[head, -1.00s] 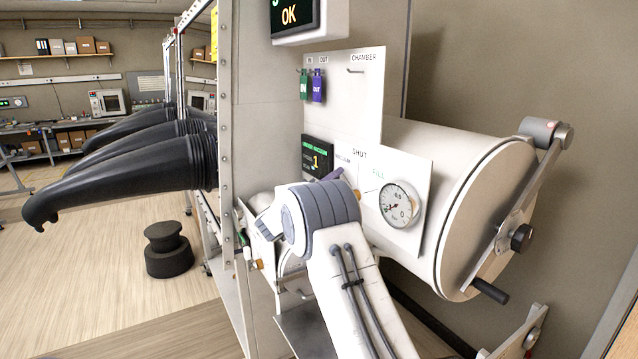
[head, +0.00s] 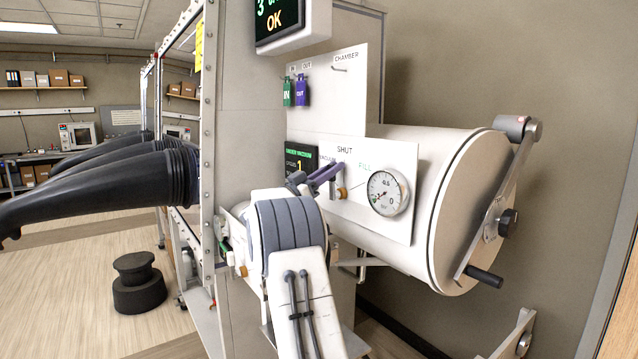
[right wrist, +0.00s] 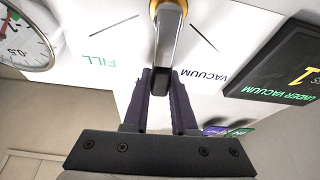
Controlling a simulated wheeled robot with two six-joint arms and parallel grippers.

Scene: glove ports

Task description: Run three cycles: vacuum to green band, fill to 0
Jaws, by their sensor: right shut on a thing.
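The valve lever (right wrist: 168,45) on the white panel (head: 405,155) points to the SHUT mark, between the VACUUM and FILL lines. My right gripper (right wrist: 172,82), with dark purple fingers, is shut on the lever's end; it also shows in the head view (head: 333,171). The round gauge (head: 388,192) is right of the lever, with its needle toward the lower left; its exact reading is too small to tell. It is partly cut off in the right wrist view (right wrist: 22,40). The small display (right wrist: 285,75) reads UNDER VACUUM and 1. My left gripper is out of view.
The white chamber cylinder (head: 405,145) sticks out right of the panel, with a door lever (head: 505,200). Green (head: 288,92) and purple (head: 302,92) tags hang above. Black gloves (head: 100,185) stick out at left. A dark stool (head: 138,283) stands on the floor.

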